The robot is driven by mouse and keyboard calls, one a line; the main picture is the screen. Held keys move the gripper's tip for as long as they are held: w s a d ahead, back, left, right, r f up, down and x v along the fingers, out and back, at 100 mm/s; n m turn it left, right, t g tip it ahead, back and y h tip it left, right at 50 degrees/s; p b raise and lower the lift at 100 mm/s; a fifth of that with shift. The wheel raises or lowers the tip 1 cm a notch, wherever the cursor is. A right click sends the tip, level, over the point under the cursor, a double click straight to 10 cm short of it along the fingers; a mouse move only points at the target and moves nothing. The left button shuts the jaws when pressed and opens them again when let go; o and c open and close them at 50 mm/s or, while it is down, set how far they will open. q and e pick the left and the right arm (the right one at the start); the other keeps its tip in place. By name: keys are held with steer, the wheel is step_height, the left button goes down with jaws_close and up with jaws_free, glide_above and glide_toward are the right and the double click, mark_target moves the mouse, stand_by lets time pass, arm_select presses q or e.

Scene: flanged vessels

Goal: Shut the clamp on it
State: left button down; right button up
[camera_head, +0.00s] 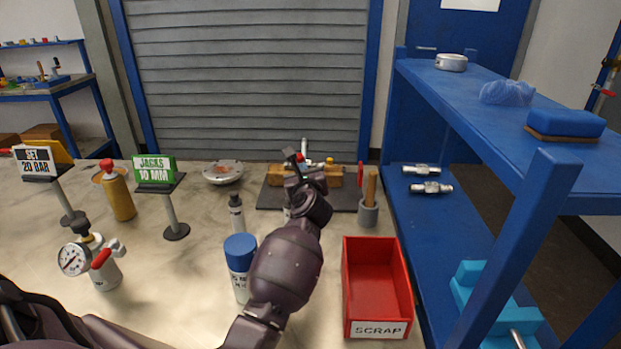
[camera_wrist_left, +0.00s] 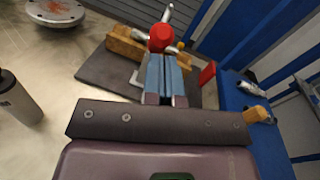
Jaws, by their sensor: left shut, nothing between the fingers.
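A clamp with a silver metal arm (camera_head: 304,146) and a red knob (camera_wrist_left: 160,38) stands at the wooden block (camera_wrist_left: 124,46) on a dark plate (camera_head: 268,197). The silver arm also shows in the left wrist view (camera_wrist_left: 167,13), just beyond the knob. My left gripper (camera_head: 293,160) is over the plate, and its fingers are shut and empty. In the left wrist view the fingertips (camera_wrist_left: 164,58) are right by the red knob; I cannot tell whether they touch it. My gripper hides part of the clamp and block, so what the clamp holds is unclear. My right gripper is not in view.
A red scrap bin (camera_head: 377,290), a blue-capped bottle (camera_head: 240,262) and a grey cup with a wooden handle (camera_head: 368,212) stand near my left arm. A round flanged lid (camera_head: 222,172) lies left of the plate. A blue shelf (camera_head: 470,90) borders the right.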

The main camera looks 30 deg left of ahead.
arm_select(q)
steer(key=shift+w+a+r, duration=0.15)
steer(key=shift+w+a, duration=0.05)
steer(key=shift+a, duration=0.1)
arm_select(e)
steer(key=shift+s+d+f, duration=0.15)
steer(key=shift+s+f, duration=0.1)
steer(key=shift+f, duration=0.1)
